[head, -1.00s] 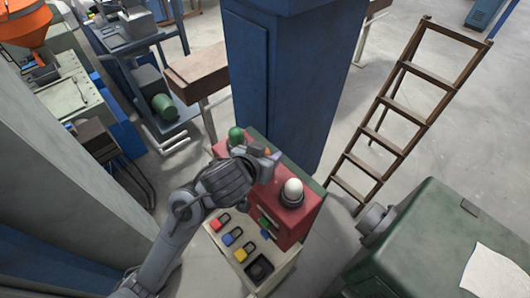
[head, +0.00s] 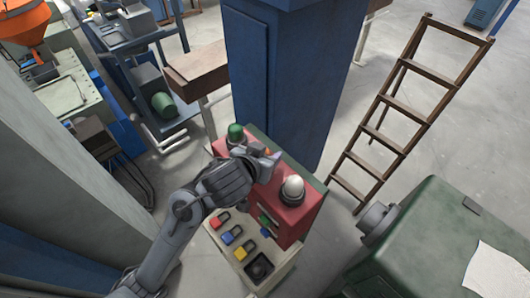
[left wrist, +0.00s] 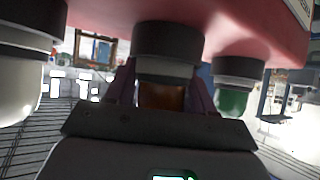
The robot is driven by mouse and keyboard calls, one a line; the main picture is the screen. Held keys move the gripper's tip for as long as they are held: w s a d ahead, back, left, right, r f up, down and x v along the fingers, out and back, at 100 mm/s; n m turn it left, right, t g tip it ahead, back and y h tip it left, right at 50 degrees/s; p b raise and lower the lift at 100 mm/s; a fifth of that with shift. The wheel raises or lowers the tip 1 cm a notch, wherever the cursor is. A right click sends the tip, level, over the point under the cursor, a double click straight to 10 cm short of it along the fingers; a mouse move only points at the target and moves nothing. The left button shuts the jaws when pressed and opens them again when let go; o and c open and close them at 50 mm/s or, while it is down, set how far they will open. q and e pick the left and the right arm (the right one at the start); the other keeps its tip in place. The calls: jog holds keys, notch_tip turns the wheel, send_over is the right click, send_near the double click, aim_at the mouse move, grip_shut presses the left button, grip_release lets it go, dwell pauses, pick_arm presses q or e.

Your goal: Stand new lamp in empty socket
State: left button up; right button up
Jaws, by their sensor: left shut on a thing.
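The red box (head: 293,217) has lamp sockets along its top. A green lamp (head: 235,131) stands in one end socket and a white lamp (head: 293,186) in the other. My right gripper is not in view.
The green lamp (left wrist: 232,100) and white lamp (left wrist: 22,95) flank the held lamp closely in the left wrist view. A blue column (head: 290,80) rises behind the box. A green machine (head: 440,240) stands to the right.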

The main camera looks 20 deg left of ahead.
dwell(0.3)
pick_arm(q)
jog(key=o, duration=1.1)
jog(key=shift+s+r, duration=0.35)
jog(key=shift+s, duration=0.15)
jog(key=v, duration=0.6)
jog(key=shift+p+v, duration=0.85)
jog(key=shift+v, duration=0.2)
jog(key=shift+s+a+r+p, duration=0.1)
jog(key=shift+s+r+p, duration=0.3)
jog(key=shift+s+p, duration=0.25)
